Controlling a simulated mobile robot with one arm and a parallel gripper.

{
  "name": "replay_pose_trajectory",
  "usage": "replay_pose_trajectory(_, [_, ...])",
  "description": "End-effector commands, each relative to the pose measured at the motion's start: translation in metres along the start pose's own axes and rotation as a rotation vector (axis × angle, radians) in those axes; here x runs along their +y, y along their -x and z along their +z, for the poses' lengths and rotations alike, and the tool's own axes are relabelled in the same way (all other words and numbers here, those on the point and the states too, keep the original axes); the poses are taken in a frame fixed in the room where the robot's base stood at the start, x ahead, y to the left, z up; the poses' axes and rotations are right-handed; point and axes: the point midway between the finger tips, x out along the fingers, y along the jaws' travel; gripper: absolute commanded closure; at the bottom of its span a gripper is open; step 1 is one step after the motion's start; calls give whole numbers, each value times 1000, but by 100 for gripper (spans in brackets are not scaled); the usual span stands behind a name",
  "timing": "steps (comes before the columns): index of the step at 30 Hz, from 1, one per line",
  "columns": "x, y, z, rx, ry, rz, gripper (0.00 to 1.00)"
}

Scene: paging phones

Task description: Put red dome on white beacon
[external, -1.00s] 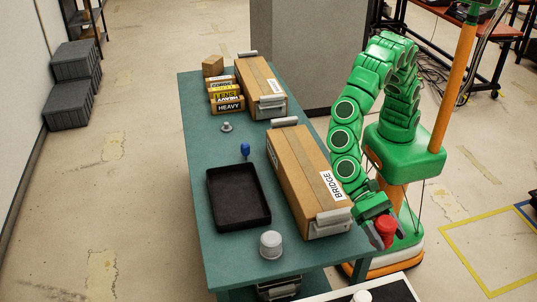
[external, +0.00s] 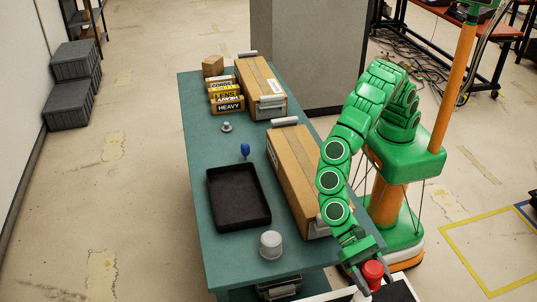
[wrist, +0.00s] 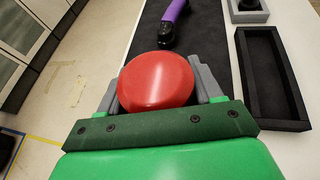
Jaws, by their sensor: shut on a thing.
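The red dome (external: 373,269) is held in my gripper (external: 368,276) at the bottom of the external view, just past the front right corner of the green table. In the wrist view the dome (wrist: 156,80) sits between the two grey fingers (wrist: 158,86), which are shut on it. The dome appears to be over or close to a white-framed dark surface beside the table. A pale, cup-shaped white object (external: 271,244) stands on the table's front part.
The green table (external: 225,270) carries a black tray (external: 238,198), a long cardboard box (external: 295,170) and a blue object (external: 245,150). In the wrist view, a purple-handled tool (wrist: 173,14) lies on the dark surface beside a black tray (wrist: 251,75).

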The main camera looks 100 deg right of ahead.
Motion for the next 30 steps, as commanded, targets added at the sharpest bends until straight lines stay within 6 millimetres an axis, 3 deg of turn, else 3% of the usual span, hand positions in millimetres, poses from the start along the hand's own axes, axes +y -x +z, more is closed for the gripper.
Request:
replay_pose_trajectory(13, [-11,-13,-10,-2,1,-1,67])
replay_pose_trajectory(20, [-12,-23,-38,-1,-1,0,67])
replay_pose_trajectory(30, [-11,-25,-39,-2,0,0,67])
